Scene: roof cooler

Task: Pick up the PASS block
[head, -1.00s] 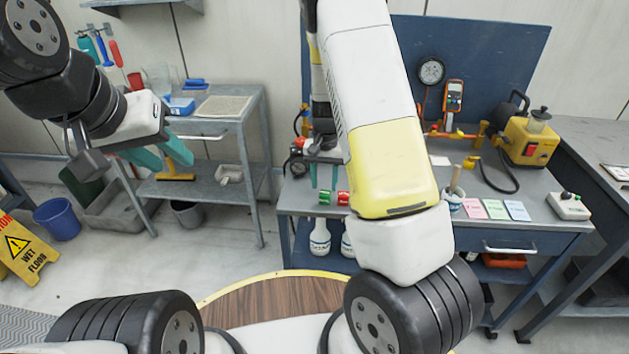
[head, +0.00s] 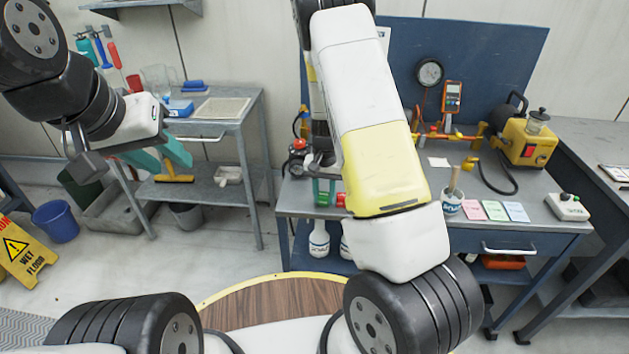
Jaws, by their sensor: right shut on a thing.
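A small green block (head: 323,199) stands near the front edge of the middle workbench (head: 420,222), and a red block (head: 340,200) is just to its right. Any lettering on the blocks is too small to read, so I cannot confirm which says PASS. My right gripper (head: 324,192) points down with its teal fingers on either side of the green block and is shut on it. My forearm hides part of the bench behind it.
White bottles (head: 319,240) stand on the shelf below. The grey trolley (head: 232,117) is at left.

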